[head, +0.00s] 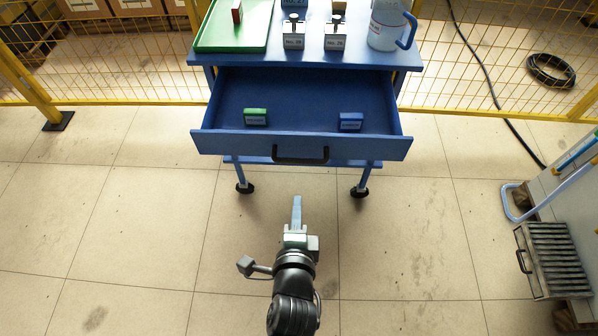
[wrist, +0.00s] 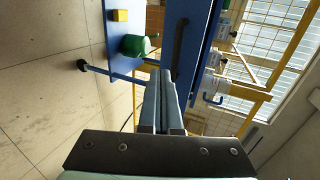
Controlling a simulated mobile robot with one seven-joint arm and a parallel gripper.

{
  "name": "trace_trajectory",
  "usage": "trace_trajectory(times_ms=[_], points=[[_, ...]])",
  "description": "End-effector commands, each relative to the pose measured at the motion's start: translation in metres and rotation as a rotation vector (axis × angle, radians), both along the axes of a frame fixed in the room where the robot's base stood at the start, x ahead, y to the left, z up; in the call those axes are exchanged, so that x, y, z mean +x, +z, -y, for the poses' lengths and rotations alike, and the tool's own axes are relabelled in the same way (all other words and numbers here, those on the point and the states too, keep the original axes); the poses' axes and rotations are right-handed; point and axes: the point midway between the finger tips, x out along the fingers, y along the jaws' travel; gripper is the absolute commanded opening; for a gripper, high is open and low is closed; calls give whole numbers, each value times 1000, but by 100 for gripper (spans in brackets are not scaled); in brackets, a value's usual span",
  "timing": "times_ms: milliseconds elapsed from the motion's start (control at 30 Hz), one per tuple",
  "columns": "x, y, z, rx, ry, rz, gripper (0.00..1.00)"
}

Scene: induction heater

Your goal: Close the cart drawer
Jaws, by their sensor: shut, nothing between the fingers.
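The blue cart drawer (head: 360,143) is pulled out toward me from under the cart top (head: 375,58). Its dark bar handle (head: 300,156) is at the middle of the drawer front. A small green box (head: 256,117) and a small blue box (head: 351,121) lie inside it. My gripper (head: 297,199) is shut and empty, apart from the drawer and in front of the handle in the head view. In the wrist view, which is turned sideways, my gripper (wrist: 167,75) points toward the drawer front (wrist: 198,50) and the dark handle (wrist: 181,50).
A green round object (wrist: 135,46) and yellow block (wrist: 120,15) sit on the lower shelf. Yellow fencing (head: 130,63) stands behind. A grey slatted case (head: 555,260) stands right. Floor before the cart is clear.

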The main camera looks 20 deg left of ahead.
Motion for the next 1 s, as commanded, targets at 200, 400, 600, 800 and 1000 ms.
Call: trace_trajectory(times_ms=[200,400,600,800,1000], points=[[39,-17,-12,-1,1,1,0],[67,-14,-20,-1,2,5,0],[81,-12,-25,-2,3,1,0],[84,-11,-26,-1,2,0,0],[84,-11,-26,-1,2,1,0]])
